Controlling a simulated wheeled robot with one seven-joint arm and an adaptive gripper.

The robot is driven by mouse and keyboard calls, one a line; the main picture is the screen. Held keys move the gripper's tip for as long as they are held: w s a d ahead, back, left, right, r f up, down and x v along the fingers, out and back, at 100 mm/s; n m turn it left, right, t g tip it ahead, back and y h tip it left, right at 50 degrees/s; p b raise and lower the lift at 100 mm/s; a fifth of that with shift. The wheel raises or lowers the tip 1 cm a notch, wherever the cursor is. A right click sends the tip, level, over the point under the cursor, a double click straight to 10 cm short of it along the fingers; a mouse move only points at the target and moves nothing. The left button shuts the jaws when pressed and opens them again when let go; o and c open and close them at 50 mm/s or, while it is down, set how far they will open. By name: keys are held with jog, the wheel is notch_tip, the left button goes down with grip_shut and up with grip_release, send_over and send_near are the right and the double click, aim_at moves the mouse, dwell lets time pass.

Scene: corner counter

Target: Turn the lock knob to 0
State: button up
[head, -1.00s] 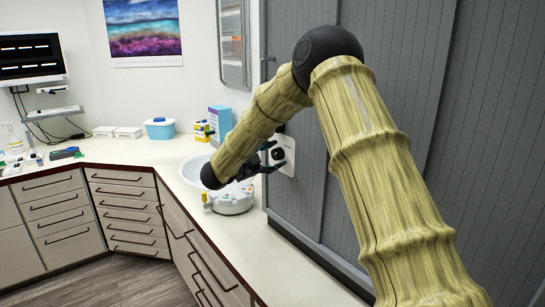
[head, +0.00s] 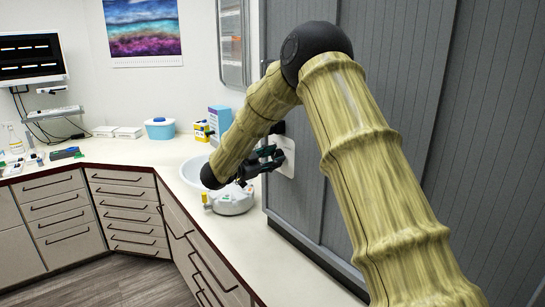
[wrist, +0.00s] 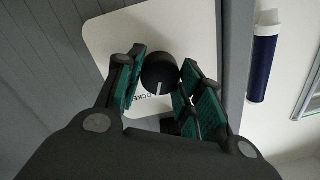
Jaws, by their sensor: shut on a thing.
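The lock knob (wrist: 158,72) is black and round with a white pointer line, on a white plate (wrist: 108,38) with partly hidden lettering. In the wrist view the pointer points toward the bottom of the picture, near the lettering. I cannot read a 0. My gripper (wrist: 160,88) has its green-padded fingers on either side of the knob and is shut on it. In the head view my gripper (head: 266,162) is at the white plate (head: 289,158) on the grey panel, and the knob is hidden there.
The plate is on a grey ribbed panel (head: 390,110). Below my gripper a white device (head: 233,203) stands on the counter (head: 265,245), with a white bowl (head: 190,170) behind it. Yellow (head: 201,132) and blue (head: 220,120) boxes stand further back. The near counter is clear.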

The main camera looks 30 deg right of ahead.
jog(key=n+p, duration=0.1)
jog(key=n, duration=0.2)
jog(key=shift+r+n+p, duration=0.15)
jog(key=shift+n+p, duration=0.15)
jog(key=shift+p, duration=0.1)
jog(key=n+p, duration=0.2)
jog(key=n, duration=0.1)
jog(key=shift+n+g, duration=0.3)
jog(key=n+p, duration=0.2)
jog(key=n, duration=0.1)
jog(key=shift+w, duration=0.1)
jog(key=shift+n+p, duration=0.9)
jog(key=shift+n, duration=0.6)
jog(key=o, duration=1)
jog(key=shift+a, duration=0.15)
